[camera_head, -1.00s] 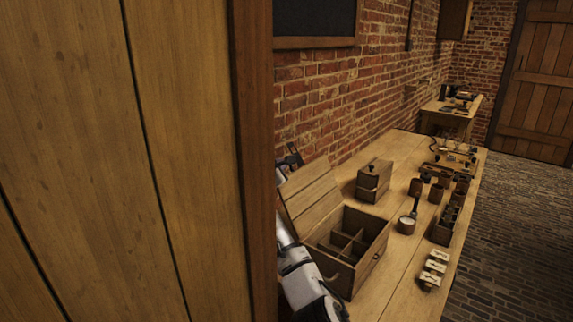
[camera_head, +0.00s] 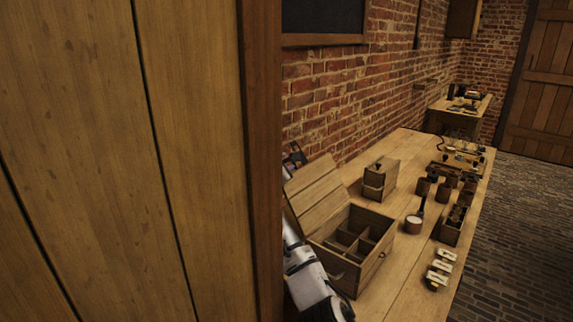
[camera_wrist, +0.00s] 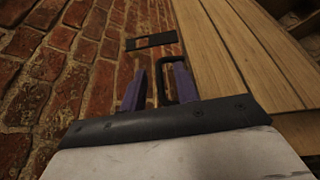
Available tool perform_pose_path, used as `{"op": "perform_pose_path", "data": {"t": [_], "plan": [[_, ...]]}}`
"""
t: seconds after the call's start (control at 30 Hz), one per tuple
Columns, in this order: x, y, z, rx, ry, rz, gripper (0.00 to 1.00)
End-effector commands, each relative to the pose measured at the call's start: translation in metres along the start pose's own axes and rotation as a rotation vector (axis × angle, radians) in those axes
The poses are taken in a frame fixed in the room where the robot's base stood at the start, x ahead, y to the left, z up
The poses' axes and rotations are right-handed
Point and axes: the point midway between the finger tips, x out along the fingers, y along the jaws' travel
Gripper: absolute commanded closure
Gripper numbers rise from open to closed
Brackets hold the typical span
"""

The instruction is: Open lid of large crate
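The large crate (camera_head: 372,262) stands on the near end of the bench, with its divided inside showing. Its lid (camera_head: 318,197) stands raised and tilted back toward the brick wall; its planks also show in the wrist view (camera_wrist: 235,50). My gripper (camera_wrist: 161,85) has its two purple fingers apart. A dark bent handle (camera_wrist: 172,62) is beside the right finger, by the lid's edge. I cannot tell whether they touch. Nothing is clearly held between the fingers. In the head view, my arm is behind the lid's left side, and the wooden panel hides much of it.
A large wooden panel (camera_head: 110,160) fills the left of the head view. The brick wall (camera_head: 325,105) is close behind the lid. Stone floor lies at right.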

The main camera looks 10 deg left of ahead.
Motion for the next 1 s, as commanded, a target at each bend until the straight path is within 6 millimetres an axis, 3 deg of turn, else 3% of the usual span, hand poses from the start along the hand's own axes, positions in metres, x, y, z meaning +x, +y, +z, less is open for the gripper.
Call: {"op": "perform_pose_path", "data": {"t": [0.4, 1.0], "plan": [[-0.057, -0.001, -0.001, 0.002, 0.0, 0.002, 0.69], [-0.062, -0.001, 0.0, 0.001, 0.0, -0.001, 0.69]]}}
